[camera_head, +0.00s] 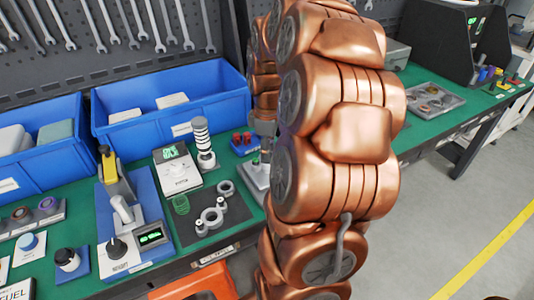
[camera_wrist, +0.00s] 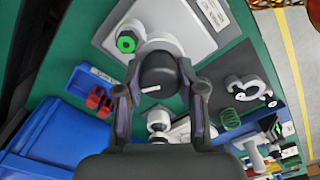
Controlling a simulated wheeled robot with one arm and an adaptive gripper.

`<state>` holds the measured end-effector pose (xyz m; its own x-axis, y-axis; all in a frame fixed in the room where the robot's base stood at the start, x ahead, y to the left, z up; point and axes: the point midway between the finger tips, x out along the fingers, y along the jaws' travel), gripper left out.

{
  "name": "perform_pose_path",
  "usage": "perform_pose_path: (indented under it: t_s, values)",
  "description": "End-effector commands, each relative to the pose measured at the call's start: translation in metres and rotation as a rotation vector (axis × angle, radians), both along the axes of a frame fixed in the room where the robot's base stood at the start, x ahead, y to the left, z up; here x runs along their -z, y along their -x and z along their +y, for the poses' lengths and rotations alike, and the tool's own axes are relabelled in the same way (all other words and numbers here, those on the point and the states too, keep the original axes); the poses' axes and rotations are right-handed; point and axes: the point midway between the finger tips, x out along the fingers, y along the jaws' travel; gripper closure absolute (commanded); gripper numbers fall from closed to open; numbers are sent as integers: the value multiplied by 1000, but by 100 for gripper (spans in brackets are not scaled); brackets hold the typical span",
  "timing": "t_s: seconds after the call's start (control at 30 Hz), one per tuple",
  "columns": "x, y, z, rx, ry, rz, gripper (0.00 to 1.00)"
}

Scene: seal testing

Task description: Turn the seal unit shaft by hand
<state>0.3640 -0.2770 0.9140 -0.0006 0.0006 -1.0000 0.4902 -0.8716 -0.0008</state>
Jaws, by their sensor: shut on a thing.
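The seal unit stands on a light grey plate (camera_wrist: 202,42) in the wrist view. A dark round knob (camera_wrist: 158,68) with a white line mark sits on it, apparently on its shaft. My gripper (camera_wrist: 160,92) is shut on this knob, one finger on each side. A green hexagonal piece (camera_wrist: 126,42) in a dark ring is on the plate beside it. In the head view only an edge of the grey plate (camera_head: 256,178) shows. My copper-coloured arm hides the knob and most of the unit there.
Blue bins (camera_head: 170,108) stand along the back of the green bench. A small blue tray with red parts (camera_wrist: 98,98) lies close to my gripper. A dark mat with grey rings (camera_head: 210,218), a striped column (camera_head: 203,142) and a blue-based press (camera_head: 130,215) are to the left.

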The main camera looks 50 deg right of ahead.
Motion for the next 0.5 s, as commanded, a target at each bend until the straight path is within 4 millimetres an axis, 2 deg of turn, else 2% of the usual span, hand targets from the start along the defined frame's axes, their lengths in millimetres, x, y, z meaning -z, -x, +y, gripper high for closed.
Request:
perform_pose_path:
  t_s: [0.5]
  values:
    - [2, -1, -1, 258, 2, -2, 97]
